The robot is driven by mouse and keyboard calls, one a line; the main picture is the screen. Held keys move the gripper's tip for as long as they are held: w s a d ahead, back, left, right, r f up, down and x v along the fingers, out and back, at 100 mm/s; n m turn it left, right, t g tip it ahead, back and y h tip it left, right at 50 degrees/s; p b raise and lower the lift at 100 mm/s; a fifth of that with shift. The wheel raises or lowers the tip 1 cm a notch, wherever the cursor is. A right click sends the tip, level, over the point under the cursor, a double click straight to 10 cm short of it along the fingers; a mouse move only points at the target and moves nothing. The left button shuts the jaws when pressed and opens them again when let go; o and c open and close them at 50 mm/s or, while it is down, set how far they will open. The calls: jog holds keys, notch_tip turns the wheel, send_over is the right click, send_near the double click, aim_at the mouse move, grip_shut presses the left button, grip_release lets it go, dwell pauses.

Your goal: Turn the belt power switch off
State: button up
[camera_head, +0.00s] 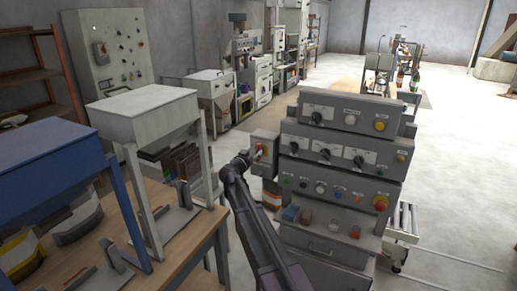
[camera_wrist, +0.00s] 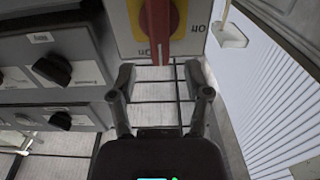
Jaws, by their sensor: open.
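The belt power switch (camera_wrist: 158,22) is a red rotary handle on a yellow plate, mounted on a grey box, at the top of the wrist view. Its handle lies vertical in that view, with its lower end beside the "On" label; the "Off" label is to the right. In the head view the switch box (camera_head: 264,148) is on the left side of the control console. My gripper (camera_wrist: 161,80) is open and empty, its two fingers spread below the handle's lower end in the wrist view. In the head view my gripper (camera_head: 243,159) is beside the box; its fingers are hard to make out.
The grey control console (camera_head: 335,215) with knobs and buttons stands right of the switch box. Its black knobs (camera_wrist: 52,69) are close on the left in the wrist view. A wooden workbench (camera_head: 185,245) is at left. Open floor (camera_head: 455,170) lies to the right.

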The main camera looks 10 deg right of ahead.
aim_at(258, 148)
jog(key=shift+x, duration=2.35)
grip_shut()
